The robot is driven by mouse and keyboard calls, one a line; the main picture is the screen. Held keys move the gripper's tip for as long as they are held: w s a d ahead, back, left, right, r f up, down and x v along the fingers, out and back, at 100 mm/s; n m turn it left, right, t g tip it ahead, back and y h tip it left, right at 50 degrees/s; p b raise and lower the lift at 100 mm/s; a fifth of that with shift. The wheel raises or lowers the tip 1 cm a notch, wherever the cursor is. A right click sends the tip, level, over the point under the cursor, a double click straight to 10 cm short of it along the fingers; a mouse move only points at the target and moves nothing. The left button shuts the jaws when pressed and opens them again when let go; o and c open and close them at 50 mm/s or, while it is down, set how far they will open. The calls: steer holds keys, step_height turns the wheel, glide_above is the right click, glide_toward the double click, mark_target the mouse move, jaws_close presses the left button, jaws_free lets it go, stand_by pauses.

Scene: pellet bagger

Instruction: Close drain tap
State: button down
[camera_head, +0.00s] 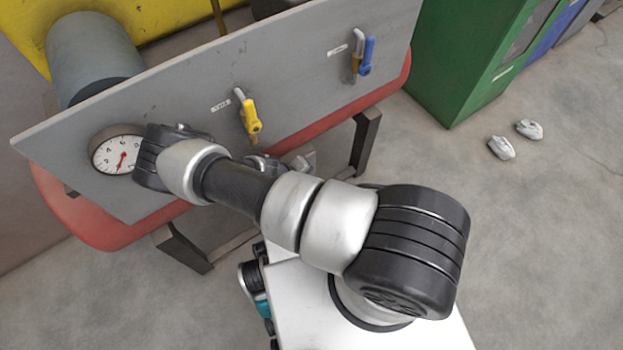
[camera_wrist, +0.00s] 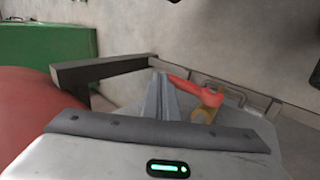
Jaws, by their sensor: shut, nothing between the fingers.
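In the wrist view a tap with a red lever (camera_wrist: 190,87) and a brass-coloured body (camera_wrist: 204,114) sits just right of my gripper (camera_wrist: 159,78). The lever slants from the fingertips down to the right, to the body. My gripper's grey fingers are together with nothing between them. The lever's near end is close beside the fingertips; I cannot tell whether they touch. In the head view my arm hides the red-levered tap, and my gripper is mostly hidden behind the forearm.
A grey panel (camera_head: 187,97) carries a round gauge (camera_head: 113,157), a yellow-levered tap (camera_head: 250,118) and a blue-levered tap (camera_head: 367,55). A red body (camera_wrist: 25,103) and a dark frame leg (camera_wrist: 105,70) lie left of the fingers.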

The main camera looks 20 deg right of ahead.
steer(key=shift+s+a+f+b, duration=0.2)
steer(key=shift+a+f+b, duration=0.25)
steer(key=shift+a, duration=0.3)
steer(key=shift+a+r, duration=0.2)
steer(key=shift+a, duration=0.1)
steer(key=p+v, duration=0.4)
steer(key=v, duration=1.3)
steer(key=shift+d+r, duration=0.25)
steer(key=shift+d, duration=0.15)
